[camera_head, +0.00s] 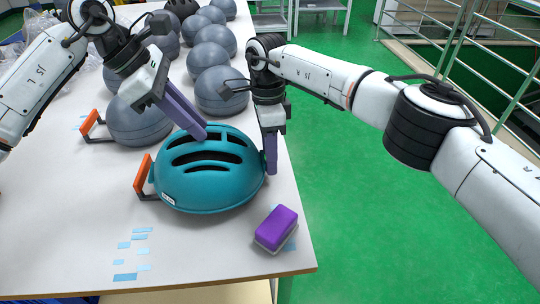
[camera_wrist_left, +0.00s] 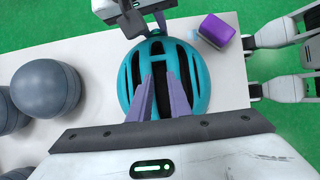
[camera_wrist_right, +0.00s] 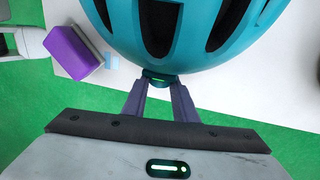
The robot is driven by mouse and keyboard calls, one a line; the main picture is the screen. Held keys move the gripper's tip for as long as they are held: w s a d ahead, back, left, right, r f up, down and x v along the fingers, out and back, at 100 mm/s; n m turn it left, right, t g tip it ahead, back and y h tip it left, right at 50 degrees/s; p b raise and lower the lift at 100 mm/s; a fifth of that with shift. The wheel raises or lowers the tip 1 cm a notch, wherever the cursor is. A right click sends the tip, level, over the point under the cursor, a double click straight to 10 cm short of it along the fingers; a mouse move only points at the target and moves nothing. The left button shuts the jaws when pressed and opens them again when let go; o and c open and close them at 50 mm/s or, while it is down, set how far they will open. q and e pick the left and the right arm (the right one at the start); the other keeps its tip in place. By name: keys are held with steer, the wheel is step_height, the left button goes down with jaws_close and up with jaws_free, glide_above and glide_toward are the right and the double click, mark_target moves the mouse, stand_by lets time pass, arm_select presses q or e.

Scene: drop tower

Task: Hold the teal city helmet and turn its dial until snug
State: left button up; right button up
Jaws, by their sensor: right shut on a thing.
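The teal helmet (camera_head: 225,190) sits upright near the table's front right corner, with dark vents along its top. It also fills the middle of the left wrist view (camera_wrist_left: 204,75). My left gripper (camera_head: 203,136) points down at the helmet's top vents; its fingers stand apart (camera_wrist_left: 160,75) over the middle vent. I cannot tell whether they touch the shell. My right gripper (camera_head: 271,172) is at the helmet's right edge. In the right wrist view its fingers (camera_wrist_right: 161,88) are shut on the small dark green dial (camera_wrist_right: 160,76) at the helmet's rim.
A purple-and-grey block (camera_head: 277,229) lies just in front of the helmet at right. An orange-ended bracket (camera_head: 143,173) stands at its left. Several grey domes (camera_head: 140,122) fill the table (camera_head: 60,230) behind. Blue tape pieces (camera_head: 125,277) mark the clear front. Green floor (camera_head: 345,230) lies right.

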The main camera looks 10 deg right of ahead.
steer(key=shift+d, duration=0.1)
steer(key=o, duration=1.1)
steer(key=r, duration=0.4)
steer(key=w+r, duration=0.1)
steer(key=r, duration=0.7)
steer(key=shift+w, duration=0.15)
